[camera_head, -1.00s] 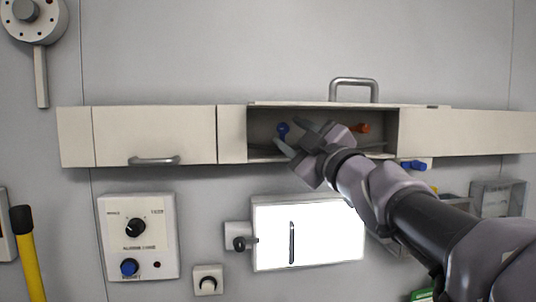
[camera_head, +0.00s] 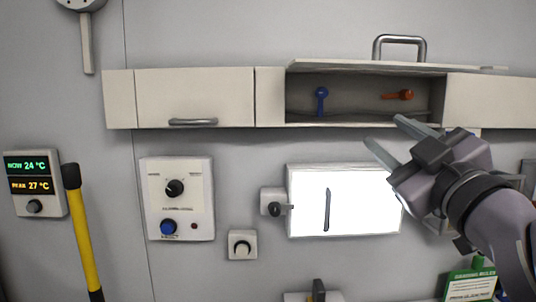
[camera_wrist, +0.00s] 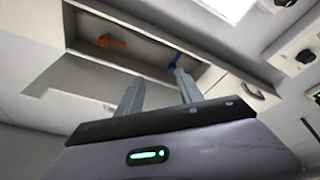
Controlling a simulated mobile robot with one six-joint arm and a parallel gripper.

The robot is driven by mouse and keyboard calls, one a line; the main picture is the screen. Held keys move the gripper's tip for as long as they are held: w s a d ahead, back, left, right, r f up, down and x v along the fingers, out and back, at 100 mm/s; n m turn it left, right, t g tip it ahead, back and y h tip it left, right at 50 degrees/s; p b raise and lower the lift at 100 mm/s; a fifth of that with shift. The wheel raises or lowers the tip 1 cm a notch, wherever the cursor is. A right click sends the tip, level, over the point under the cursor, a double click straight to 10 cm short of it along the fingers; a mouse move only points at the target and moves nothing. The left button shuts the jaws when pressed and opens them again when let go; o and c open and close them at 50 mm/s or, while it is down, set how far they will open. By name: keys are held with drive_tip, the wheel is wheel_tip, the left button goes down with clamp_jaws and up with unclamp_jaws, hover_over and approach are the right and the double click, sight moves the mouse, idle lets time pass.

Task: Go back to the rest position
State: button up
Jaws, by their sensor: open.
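My gripper (camera_head: 392,138) is open and empty in the head view. It is in front of the wall, below the right part of the open cabinet compartment (camera_head: 362,66) and beside the lit white panel (camera_head: 358,205). In the wrist view, my gripper (camera_wrist: 158,86) shows two spread fingers with nothing between them. The compartment holds a blue handled item (camera_head: 321,100) and an orange one (camera_head: 398,95). Both also show in the wrist view, the blue one (camera_wrist: 174,61) near a fingertip and the orange one (camera_wrist: 111,41) to the left.
A control box with knobs (camera_head: 178,185), a small knob box (camera_head: 242,245) and a temperature display (camera_head: 34,182) are on the wall. A yellow bar (camera_head: 85,240) stands at left. A green-topped sign (camera_head: 470,283) is at lower right. The cabinet's raised lid has a handle (camera_head: 399,43).

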drive_tip(key=s+f+m+g+h+b, duration=0.2)
drive_tip(key=f+m+g+b, duration=0.15)
drive_tip(key=f, duration=0.85)
drive_tip(key=s+d+f+m+g+h+b, duration=0.15)
drive_tip(key=f+m+b, duration=0.3)
drive_tip(key=f, duration=0.75)
drive_tip(key=s+f+m+g+h+b, duration=0.25)
drive_tip(key=f+m+b, duration=0.2)
drive_tip(key=f, duration=0.75)
drive_tip(key=s+a+f+g+y+b, duration=0.1)
drive_tip(key=s+a+f+g, duration=0.1)
drive_tip(key=s+a+f, duration=0.2)
drive_tip(key=s+a+f+m+g+y+b, duration=0.1)
drive_tip(key=s+a+f+g+y+b, duration=0.1)
drive_tip(key=f, duration=0.8)
drive_tip(key=s+a+f+g+y+b, duration=0.2)
drive_tip(key=s+a+f+g, duration=0.1)
drive_tip(key=s+a+f, duration=0.3)
drive_tip(key=shift+s+a+f+g, duration=0.25)
drive_tip(key=shift+s+f+g, duration=0.1)
drive_tip(key=shift+f, duration=0.15)
